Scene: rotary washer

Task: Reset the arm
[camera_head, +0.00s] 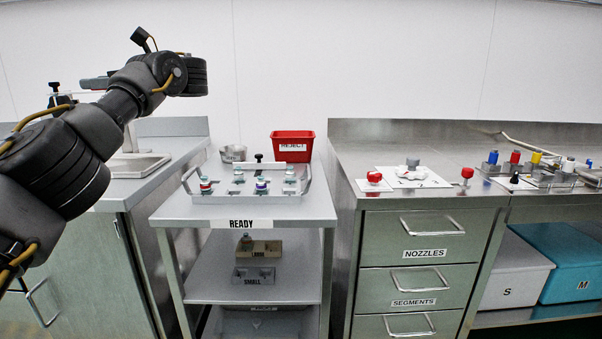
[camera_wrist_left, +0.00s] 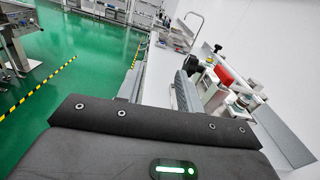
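I cannot make out the fingers clearly in that view. In the left wrist view, my left gripper (camera_wrist_left: 157,88) shows two grey fingers standing apart, with nothing between them. It is open and empty. My right arm and gripper are not in view.
A READY cart (camera_head: 240,209) holds a rack (camera_head: 275,198) with several small parts. A red REJECT bin (camera_head: 292,146) and a metal bowl (camera_head: 233,153) stand behind it. A steel drawer counter (camera_head: 345,165) with loose parts is on the right.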

